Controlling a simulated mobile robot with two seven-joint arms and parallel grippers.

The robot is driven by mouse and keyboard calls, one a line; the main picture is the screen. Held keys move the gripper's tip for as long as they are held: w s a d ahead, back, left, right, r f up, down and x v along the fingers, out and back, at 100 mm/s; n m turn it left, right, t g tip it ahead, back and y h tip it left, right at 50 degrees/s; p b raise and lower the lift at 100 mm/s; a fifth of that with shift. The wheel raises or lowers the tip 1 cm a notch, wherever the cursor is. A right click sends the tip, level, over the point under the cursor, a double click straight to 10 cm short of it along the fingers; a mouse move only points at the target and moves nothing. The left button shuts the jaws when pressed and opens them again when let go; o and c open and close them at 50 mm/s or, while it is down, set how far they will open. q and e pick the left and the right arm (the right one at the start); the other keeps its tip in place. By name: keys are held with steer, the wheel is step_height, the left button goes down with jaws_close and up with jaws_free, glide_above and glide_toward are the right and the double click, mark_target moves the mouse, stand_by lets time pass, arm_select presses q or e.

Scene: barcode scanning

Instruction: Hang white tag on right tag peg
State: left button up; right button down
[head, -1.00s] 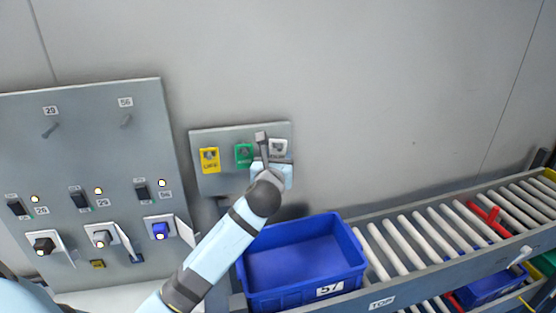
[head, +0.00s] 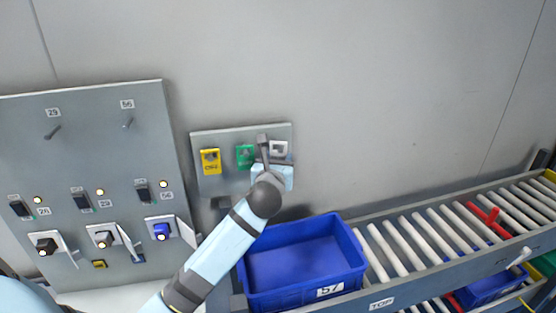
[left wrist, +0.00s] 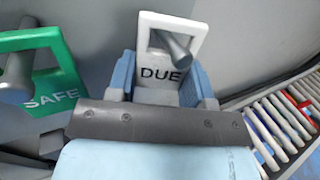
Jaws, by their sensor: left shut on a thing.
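The white tag (left wrist: 160,75), marked DUE, is upright in the left wrist view, and shows small in the head view (head: 285,148). My left gripper (left wrist: 158,84) is shut on its lower part, one pale blue finger at each side. The grey right peg (left wrist: 177,49) shows in the tag's square opening and seems to pass through it. How far the tag sits along the peg I cannot tell. In the head view my left gripper (head: 273,170) is in front of the small tag board (head: 222,181) at its right end. My right gripper is not in view.
A green SAFE tag (left wrist: 52,98) hangs on the peg beside mine, with a yellow tag (head: 210,168) further left. A large switch panel (head: 90,155) stands left. A blue bin (head: 300,222) and roller conveyor (head: 400,250) lie below right.

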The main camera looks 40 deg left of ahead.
arm_select(q)
steer(key=shift+f+p, duration=0.1)
steer(key=shift+p, duration=0.2)
stand_by(0.4)
steer(key=o, duration=1)
steer(key=shift+d, duration=0.1)
steer(key=shift+s+d+p, duration=0.4)
steer(key=shift+s+d, duration=1.25)
steer(key=shift+d, duration=0.25)
steer(key=shift+s+d+p, duration=0.4)
steer(key=shift+s+d, duration=1.2)
steer(key=shift+d, duration=0.25)
